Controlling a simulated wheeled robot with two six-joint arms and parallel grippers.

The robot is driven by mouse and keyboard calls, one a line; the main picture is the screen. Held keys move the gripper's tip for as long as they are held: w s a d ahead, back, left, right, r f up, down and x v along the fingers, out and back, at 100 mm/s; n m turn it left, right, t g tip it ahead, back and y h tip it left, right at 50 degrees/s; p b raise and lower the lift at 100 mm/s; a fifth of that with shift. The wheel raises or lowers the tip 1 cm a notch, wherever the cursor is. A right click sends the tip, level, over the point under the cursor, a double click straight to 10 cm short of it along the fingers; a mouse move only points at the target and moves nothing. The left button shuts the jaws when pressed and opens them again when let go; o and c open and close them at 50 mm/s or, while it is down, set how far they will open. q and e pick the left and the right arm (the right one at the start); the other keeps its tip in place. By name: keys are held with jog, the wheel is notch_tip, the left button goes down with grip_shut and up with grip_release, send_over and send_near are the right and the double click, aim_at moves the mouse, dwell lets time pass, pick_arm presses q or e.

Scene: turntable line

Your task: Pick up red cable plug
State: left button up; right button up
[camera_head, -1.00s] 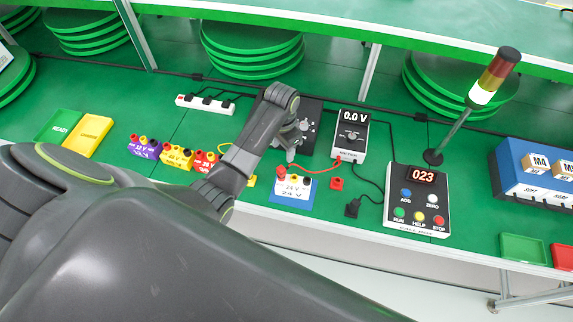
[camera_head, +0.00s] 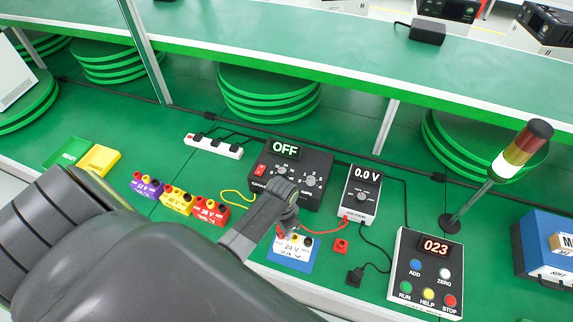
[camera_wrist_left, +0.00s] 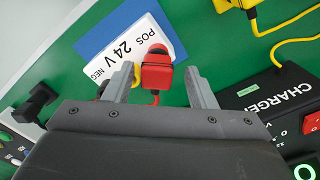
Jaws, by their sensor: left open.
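The red cable plug (camera_wrist_left: 156,76) lies between the two open fingers of my left gripper (camera_wrist_left: 159,70), with a visible gap on the right side. A red lead runs back from it under the gripper body. The plug is at the red end of the white 24 V block (camera_wrist_left: 125,46); whether it is seated in the socket I cannot tell. In the head view my left gripper (camera_head: 287,222) is over the 24 V block (camera_head: 292,250), and the arm hides part of it. The red lead (camera_head: 318,230) reaches the meter (camera_head: 361,193). My right gripper is not in view.
The charger box (camera_head: 291,175), showing OFF, stands behind the gripper. A yellow cable (camera_head: 238,194) loops to its left. A small red block (camera_head: 341,246) and a black plug (camera_head: 355,276) lie right of the 24 V block. The call box (camera_head: 426,274) is further right.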

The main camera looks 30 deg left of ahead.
pick_arm(q)
jog(key=shift+s+d+r, duration=0.1)
jog(key=shift+s, duration=0.15)
jog(key=shift+s+r, duration=0.1)
jog(key=shift+s, duration=0.15)
jog(key=shift+c, duration=1.4)
jog(key=c, duration=0.5)
jog(key=shift+c, duration=0.9)
jog(key=shift+w+r, duration=0.15)
notch_tip(320, 180, up, 8)
jog(key=shift+r+b, duration=0.15)
jog(key=shift+b, duration=0.65)
jog(key=shift+r, duration=0.7)
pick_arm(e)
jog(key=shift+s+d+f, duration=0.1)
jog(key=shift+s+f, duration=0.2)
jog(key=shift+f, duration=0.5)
